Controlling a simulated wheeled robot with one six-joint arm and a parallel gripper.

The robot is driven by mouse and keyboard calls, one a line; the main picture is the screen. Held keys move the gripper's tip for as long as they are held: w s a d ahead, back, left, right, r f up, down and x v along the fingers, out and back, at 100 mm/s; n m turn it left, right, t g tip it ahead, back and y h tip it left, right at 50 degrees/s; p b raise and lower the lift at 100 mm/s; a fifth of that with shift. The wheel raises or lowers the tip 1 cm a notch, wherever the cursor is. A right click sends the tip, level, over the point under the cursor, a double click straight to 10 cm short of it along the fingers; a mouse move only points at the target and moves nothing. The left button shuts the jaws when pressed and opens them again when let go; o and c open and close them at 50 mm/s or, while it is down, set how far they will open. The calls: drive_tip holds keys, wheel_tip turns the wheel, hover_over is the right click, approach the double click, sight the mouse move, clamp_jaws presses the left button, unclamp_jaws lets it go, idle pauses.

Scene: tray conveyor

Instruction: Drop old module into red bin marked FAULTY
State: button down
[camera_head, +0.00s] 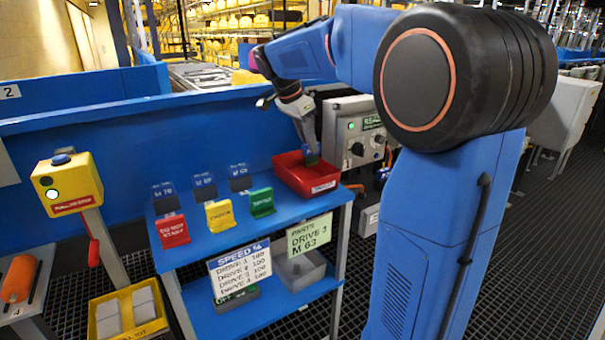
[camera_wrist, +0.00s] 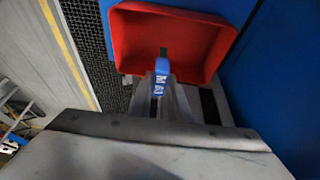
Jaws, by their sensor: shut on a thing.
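My gripper (camera_head: 308,143) is shut on a small module (camera_head: 311,155) with a blue face and a dark end. The module also shows in the wrist view (camera_wrist: 162,76), held between the fingers with white lettering on its blue face. The red bin (camera_head: 318,187) stands at the back right corner of the blue table, with a white label on its front whose words are too small to read. The gripper holds the module over the bin's opening. In the wrist view the bin (camera_wrist: 202,74) is open and looks empty around the module.
On the blue table (camera_head: 228,238) left of the bin stand several dark modules (camera_head: 204,186) and red, yellow and green tag holders (camera_head: 219,215). A grey control box (camera_head: 354,135) is right behind the bin. A blue wall (camera_head: 110,142) runs behind the table.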

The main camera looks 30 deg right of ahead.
drive_tip(key=shift+f, duration=1.3)
drive_tip(key=c, duration=1.6)
unclamp_jaws()
drive_tip(key=v, duration=1.7)
drive_tip(key=shift+a+r, duration=0.1)
drive_tip(key=shift+r, duration=0.05)
